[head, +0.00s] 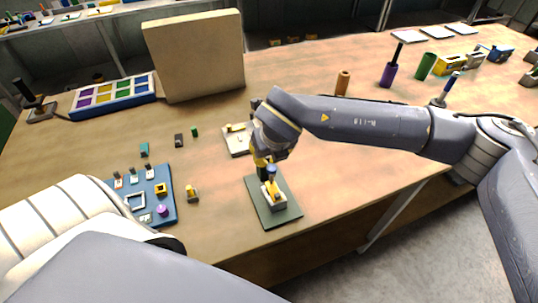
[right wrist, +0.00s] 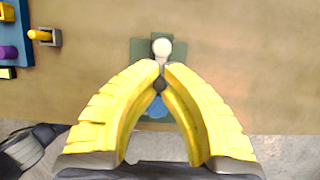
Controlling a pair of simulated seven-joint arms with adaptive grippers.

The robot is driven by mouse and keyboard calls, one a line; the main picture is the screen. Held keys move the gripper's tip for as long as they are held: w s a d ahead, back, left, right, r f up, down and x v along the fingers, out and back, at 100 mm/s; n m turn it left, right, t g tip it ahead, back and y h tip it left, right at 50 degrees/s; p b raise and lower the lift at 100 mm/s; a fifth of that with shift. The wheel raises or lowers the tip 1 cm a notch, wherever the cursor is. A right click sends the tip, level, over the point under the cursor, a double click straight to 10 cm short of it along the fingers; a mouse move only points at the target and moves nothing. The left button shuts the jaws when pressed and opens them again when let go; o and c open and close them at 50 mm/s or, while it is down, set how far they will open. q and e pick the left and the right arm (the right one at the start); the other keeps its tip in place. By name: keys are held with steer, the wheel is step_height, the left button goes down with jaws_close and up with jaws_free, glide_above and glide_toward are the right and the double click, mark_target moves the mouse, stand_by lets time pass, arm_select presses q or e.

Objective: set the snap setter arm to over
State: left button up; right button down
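The snap setter appears to be the small device on a green base plate (head: 283,213) near the table's front edge, with a pale block, a yellow part and a blue knob (head: 271,170). My right gripper (head: 263,173) is right over it, pointing down, and partly hides it. In the right wrist view the yellow fingers (right wrist: 162,68) come together at their tips. A white round knob (right wrist: 162,48) shows just beyond the tips, and a blue part (right wrist: 157,107) shows between the fingers. I cannot tell whether the tips grip any part. My left gripper is out of view.
A blue board (head: 168,215) with small parts lies left of the setter, with a small yellow-topped block (head: 192,193) between them. A pale plate with a yellow lever (head: 236,140) lies behind. A tan panel (head: 195,55) and a blue tray (head: 112,106) stand farther back.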

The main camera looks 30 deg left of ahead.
steer(key=shift+s+d+f, duration=0.1)
stand_by(0.3)
steer(key=c, duration=1.4)
jaws_free()
steer(key=v, duration=1.2)
